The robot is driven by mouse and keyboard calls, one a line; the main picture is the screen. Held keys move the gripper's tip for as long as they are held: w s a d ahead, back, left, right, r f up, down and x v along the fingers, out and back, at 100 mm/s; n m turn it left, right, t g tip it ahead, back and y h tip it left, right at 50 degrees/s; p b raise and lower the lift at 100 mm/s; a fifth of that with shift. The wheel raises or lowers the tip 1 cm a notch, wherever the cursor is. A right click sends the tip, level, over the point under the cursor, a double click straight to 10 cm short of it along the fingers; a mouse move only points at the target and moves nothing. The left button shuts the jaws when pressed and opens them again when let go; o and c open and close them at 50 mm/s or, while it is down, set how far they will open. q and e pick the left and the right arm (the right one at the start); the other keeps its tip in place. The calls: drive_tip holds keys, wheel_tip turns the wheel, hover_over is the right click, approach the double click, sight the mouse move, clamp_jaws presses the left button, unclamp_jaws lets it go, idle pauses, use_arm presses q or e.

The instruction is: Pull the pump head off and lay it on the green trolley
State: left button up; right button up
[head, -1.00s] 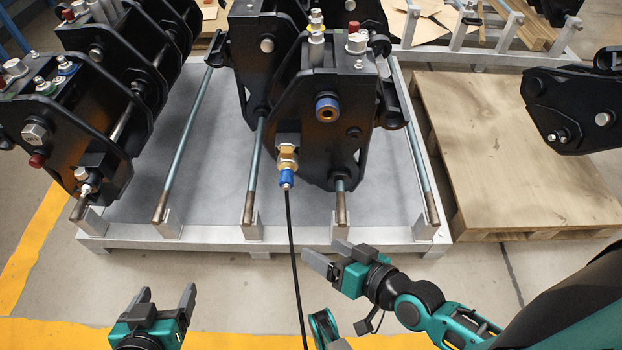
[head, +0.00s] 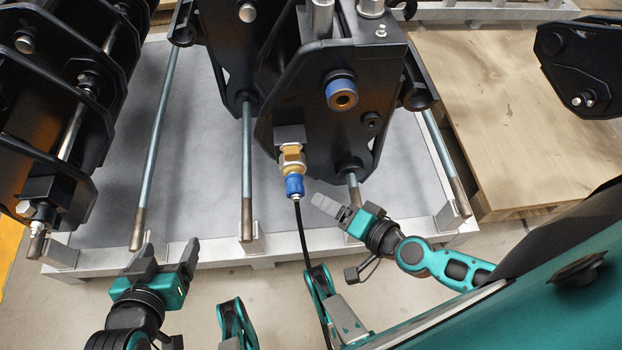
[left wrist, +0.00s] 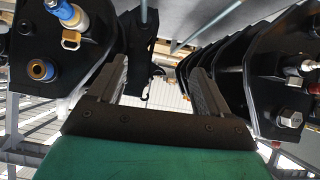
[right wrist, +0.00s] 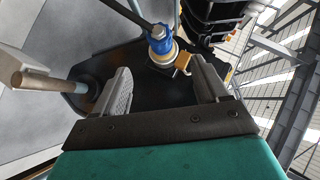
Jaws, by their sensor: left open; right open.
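The pump head appears to be the blue-and-brass coupler (head: 294,184) on the front of the middle black attachment, with a black hose (head: 304,238) hanging from it. My right gripper (head: 334,207) is open and empty, just right of the coupler and slightly below it. In the right wrist view the coupler (right wrist: 161,42) shows beyond the open fingers, toward the upper middle, not between them. My left gripper (head: 169,256) is open and empty, low at the left, well apart from the coupler. In the left wrist view the coupler (left wrist: 66,15) is at the upper left. I cannot make out a green trolley.
A blue-ringed port (head: 341,94) sits above and right of the coupler. The black attachment (head: 345,130) stands on a grey metal rack (head: 185,255) with upright rods. More black attachments (head: 60,100) stand left. A wooden pallet (head: 500,110) lies right.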

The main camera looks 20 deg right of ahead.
sight(303, 192)
drive_tip(key=b+x, duration=0.1)
drive_tip(key=x, duration=1)
drive_tip(key=shift+s, duration=0.1)
drive_tip(key=c, duration=1.2)
